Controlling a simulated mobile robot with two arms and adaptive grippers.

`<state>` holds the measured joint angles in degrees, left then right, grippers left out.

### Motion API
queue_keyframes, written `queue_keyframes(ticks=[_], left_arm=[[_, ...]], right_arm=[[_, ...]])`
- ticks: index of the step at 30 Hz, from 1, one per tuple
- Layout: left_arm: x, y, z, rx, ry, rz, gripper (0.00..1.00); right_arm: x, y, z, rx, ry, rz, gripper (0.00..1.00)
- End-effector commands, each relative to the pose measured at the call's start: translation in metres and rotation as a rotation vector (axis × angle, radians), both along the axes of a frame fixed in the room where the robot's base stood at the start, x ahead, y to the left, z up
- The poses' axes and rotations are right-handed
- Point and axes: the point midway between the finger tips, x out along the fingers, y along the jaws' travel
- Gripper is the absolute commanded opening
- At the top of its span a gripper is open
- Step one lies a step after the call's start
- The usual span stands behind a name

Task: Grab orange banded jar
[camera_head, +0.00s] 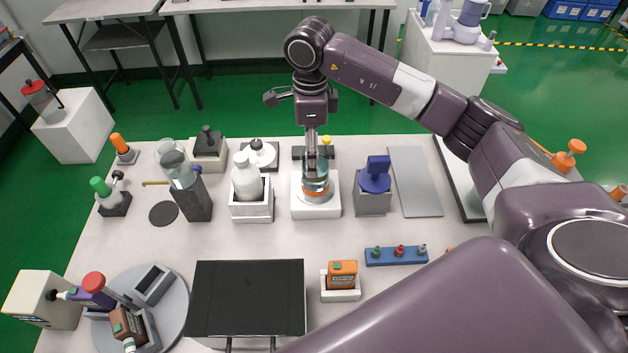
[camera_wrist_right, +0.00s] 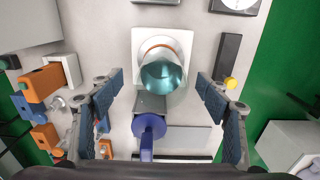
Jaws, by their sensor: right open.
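The orange banded jar (camera_head: 315,184) is a clear bluish glass jar with an orange band low on its body. It stands upright in a white square holder (camera_head: 316,210) near the middle of the table. In the right wrist view the jar (camera_wrist_right: 164,78) shows from above, between the lines of my fingers and a little beyond the tips. My right gripper (camera_head: 312,152) is over the jar, pointing down; in the wrist view its two fingers (camera_wrist_right: 160,82) are spread wide with nothing between the pads. My left gripper is not in view.
A blue-topped grey block (camera_head: 374,183) stands right of the jar, and a white bottle (camera_head: 246,177) in a white holder stands left. A dark bar with a yellow knob (camera_head: 327,141) lies behind. An orange device (camera_head: 342,274) and black panel (camera_head: 250,290) are nearer.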

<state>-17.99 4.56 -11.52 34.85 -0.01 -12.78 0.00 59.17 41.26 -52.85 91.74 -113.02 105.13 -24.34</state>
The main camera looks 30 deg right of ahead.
Motion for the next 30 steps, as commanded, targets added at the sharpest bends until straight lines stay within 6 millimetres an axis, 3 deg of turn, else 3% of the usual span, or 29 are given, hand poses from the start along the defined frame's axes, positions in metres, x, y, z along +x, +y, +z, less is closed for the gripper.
queue_keyframes(ticks=[3, 13, 21, 30], left_arm=[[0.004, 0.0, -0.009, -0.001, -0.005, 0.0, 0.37], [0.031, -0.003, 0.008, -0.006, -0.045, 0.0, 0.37], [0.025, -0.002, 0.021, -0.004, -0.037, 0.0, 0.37], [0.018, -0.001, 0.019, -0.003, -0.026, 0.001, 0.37]], right_arm=[[0.0, 0.0, -0.012, 0.0, 0.001, 0.0, 0.7], [-0.002, -0.004, -0.044, 0.001, 0.004, -0.001, 0.7], [-0.002, -0.009, -0.081, 0.001, 0.002, 0.0, 0.7], [-0.001, -0.009, -0.087, 0.0, 0.0, 0.0, 0.69]])
